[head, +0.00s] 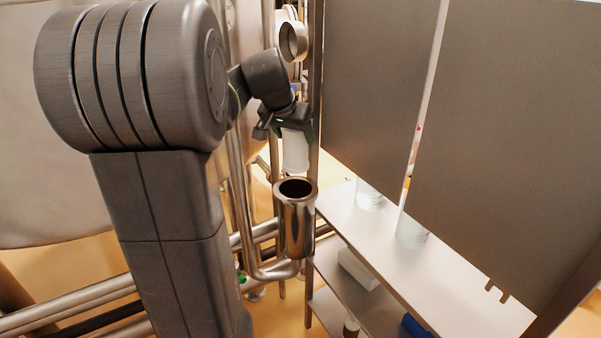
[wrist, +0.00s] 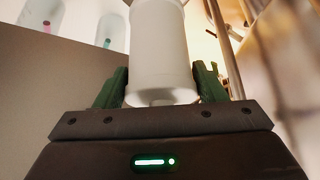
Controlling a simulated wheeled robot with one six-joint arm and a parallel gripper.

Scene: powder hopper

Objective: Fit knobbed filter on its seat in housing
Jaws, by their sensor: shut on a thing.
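The filter is a white cylinder (head: 295,150), held upright below my gripper (head: 294,127) in the head view. In the wrist view the filter (wrist: 160,50) stands between the green fingers of my gripper (wrist: 160,88), which is shut on it. The knob is hidden between the fingers. The housing (head: 296,222) is a shiny metal cup with an open dark mouth, directly below the filter. The filter's lower end is a little above the housing's rim, apart from it as far as I can tell. The seat inside the housing is hidden in the dark.
Metal pipes (head: 240,190) run beside and under the housing. A cabinet to the right has large brown panels (head: 365,75) and a white shelf (head: 460,280) with clear containers (head: 412,232). A lower shelf holds a white box (head: 357,268) and a blue item (head: 417,327).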

